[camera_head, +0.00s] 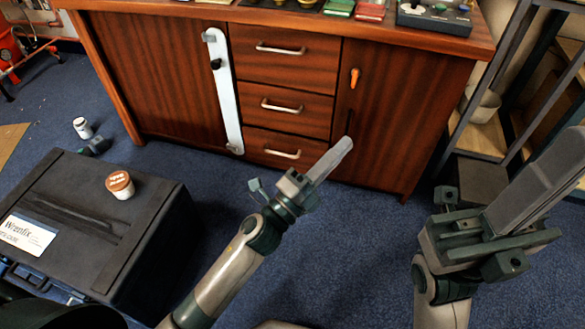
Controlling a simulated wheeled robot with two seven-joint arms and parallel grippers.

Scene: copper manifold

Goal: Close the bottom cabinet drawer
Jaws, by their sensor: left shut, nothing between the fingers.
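The brown wooden cabinet (160,75) stands across the back with a column of three drawers. The bottom drawer (262,139) has a silver bar handle (282,153). It looks about flush with the drawers above, but from this angle I cannot tell whether it is fully in. My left gripper (345,146) is shut and empty. Its fingertips appear in front of the bottom drawer's right end and hide part of it; I cannot tell whether they touch. My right gripper (566,152) is at the right, away from the drawers; its finger gap is unclear.
A white strip (224,95) runs down the left door, and an orange handle (354,77) is on the right door. A black case (150,235) with a brown-lidded cup (121,186) fills the left floor. A metal rack (497,75) stands right. Blue carpet (350,250) is clear between.

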